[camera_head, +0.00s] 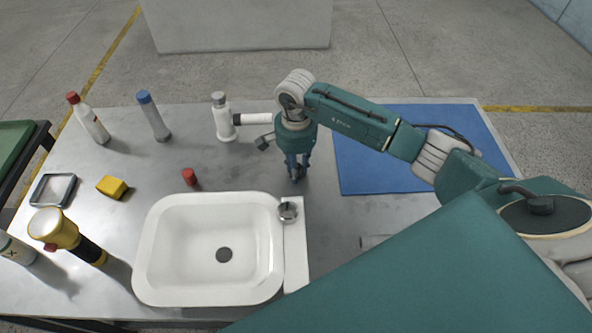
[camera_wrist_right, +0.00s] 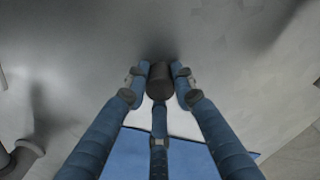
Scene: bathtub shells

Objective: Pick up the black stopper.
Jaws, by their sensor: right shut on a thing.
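My right gripper (camera_head: 297,172) points down at the bare metal tabletop, behind the right end of the white basin. In the right wrist view its fingers (camera_wrist_right: 160,75) are shut around the black stopper (camera_wrist_right: 160,82), a small dark cylinder. The fingers mostly hide the stopper in the head view. I cannot tell whether it touches the tabletop or is just above it. My left gripper is not in view.
The white basin (camera_head: 152,245) has a dark round drain (camera_head: 224,254) and a chrome knob (camera_head: 288,211). A red cap (camera_head: 190,177) and a white dispenser (camera_head: 222,122) stand left of my gripper. A blue mat (camera_head: 365,180) lies to the right. Bottles line the back left.

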